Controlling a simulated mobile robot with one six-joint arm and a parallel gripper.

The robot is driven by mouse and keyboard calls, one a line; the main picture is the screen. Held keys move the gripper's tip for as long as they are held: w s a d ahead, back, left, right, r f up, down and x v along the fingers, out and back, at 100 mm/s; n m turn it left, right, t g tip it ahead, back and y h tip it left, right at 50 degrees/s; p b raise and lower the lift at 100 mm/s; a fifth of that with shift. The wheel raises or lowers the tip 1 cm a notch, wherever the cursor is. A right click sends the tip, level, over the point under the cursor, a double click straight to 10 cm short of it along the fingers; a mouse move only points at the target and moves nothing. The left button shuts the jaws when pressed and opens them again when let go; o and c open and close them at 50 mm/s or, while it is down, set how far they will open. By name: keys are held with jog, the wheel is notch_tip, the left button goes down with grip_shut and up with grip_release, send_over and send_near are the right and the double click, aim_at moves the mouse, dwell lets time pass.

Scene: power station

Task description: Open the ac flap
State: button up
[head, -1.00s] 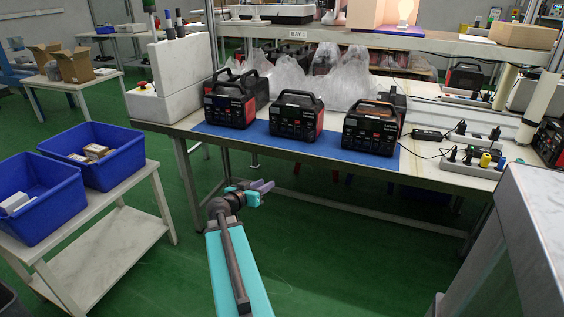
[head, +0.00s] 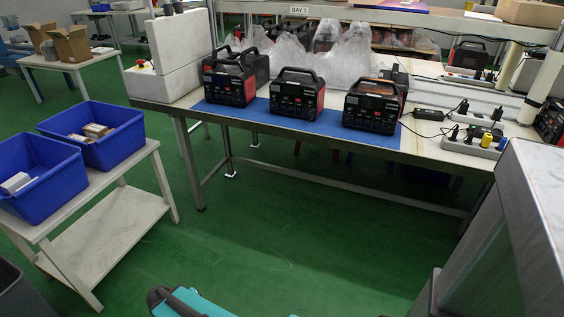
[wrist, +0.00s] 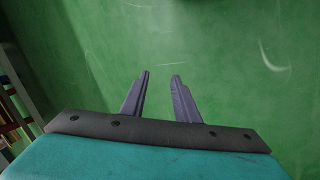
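Three black and red power stations stand in a row on the blue mat (head: 340,134) of the workbench: the left one (head: 230,82), the middle one (head: 296,96) and the right one (head: 372,108). Their front panels face me, but an AC flap is too small to make out on any of them. In the wrist view my gripper (wrist: 160,78) has its two fingers apart with only green floor between them. The gripper is far from the power stations. In the head view only a part of my teal arm shows at the bottom edge.
A side table (head: 112,205) with two blue bins (head: 112,150) stands at the left. Power strips (head: 474,146) and cables lie on the bench's right side. A grey cabinet (head: 500,240) is at the lower right. The green floor (head: 290,235) before the bench is clear.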

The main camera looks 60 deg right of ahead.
jog(key=s+a+f+n+g+y, duration=0.1)
jog(key=s+a+f+n, duration=0.1)
jog(key=s+a, duration=0.3)
jog(key=s+a+f+n+g+y, duration=0.1)
jog(key=s+a+f, duration=0.4)
jog(key=a, duration=0.8)
jog(key=shift+s+n+g+y, duration=0.4)
jog(key=shift+s+n+y, duration=0.4)
jog(key=shift+n, duration=0.2)
jog(key=shift+a+r, duration=0.1)
